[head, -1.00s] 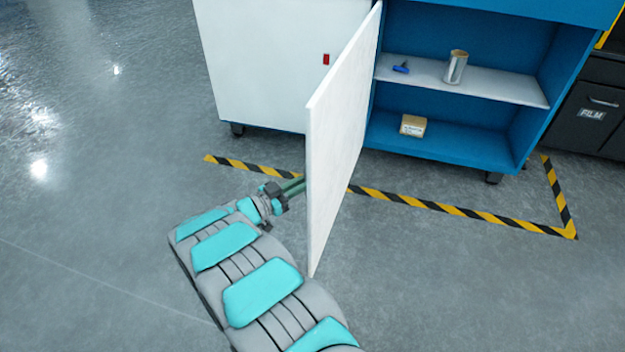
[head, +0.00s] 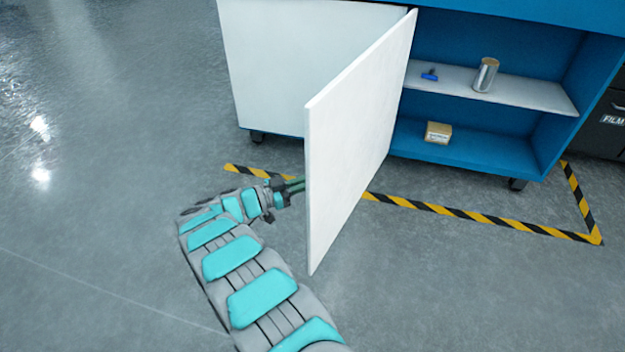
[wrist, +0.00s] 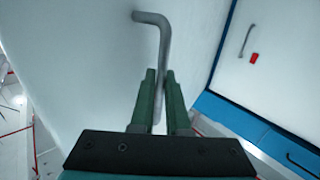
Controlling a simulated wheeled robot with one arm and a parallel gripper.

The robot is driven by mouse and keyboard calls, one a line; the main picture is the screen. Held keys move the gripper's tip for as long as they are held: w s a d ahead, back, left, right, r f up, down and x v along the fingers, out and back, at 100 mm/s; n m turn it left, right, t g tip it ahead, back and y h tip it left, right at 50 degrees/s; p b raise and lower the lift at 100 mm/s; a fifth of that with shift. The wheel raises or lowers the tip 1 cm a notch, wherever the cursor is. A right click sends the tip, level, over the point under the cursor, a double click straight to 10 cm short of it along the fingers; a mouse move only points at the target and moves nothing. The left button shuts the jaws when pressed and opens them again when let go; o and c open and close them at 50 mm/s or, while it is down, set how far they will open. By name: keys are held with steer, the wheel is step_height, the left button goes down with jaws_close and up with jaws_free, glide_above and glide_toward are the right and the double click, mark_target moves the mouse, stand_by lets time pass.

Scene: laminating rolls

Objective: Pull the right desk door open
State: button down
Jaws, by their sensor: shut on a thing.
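The right desk door (head: 355,140) is a white panel that stands swung out from the blue desk (head: 480,140), well open. In the wrist view the same door (wrist: 75,50) fills the left and middle, with a grey bar handle (wrist: 163,60) on it. My gripper (wrist: 160,95) has its green fingers closed around the lower part of this handle. In the head view my gripper (head: 293,185) reaches the outer side of the door from the left; the handle and the fingertips are hidden behind the panel.
The left white door (head: 300,70) is closed; its handle (wrist: 247,42) and a red tag (wrist: 254,58) show in the wrist view. Inside the desk are a shelf (head: 530,92), a metallic roll (head: 486,75), a blue tool (head: 429,76) and a small box (head: 438,133). Yellow-black tape (head: 470,212) marks the floor.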

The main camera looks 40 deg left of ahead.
steer(key=shift+w+d, duration=0.1)
steer(key=shift+w, duration=0.05)
steer(key=c, duration=0.9)
jaws_free()
steer(key=v, duration=0.8)
steer(key=shift+b, duration=0.3)
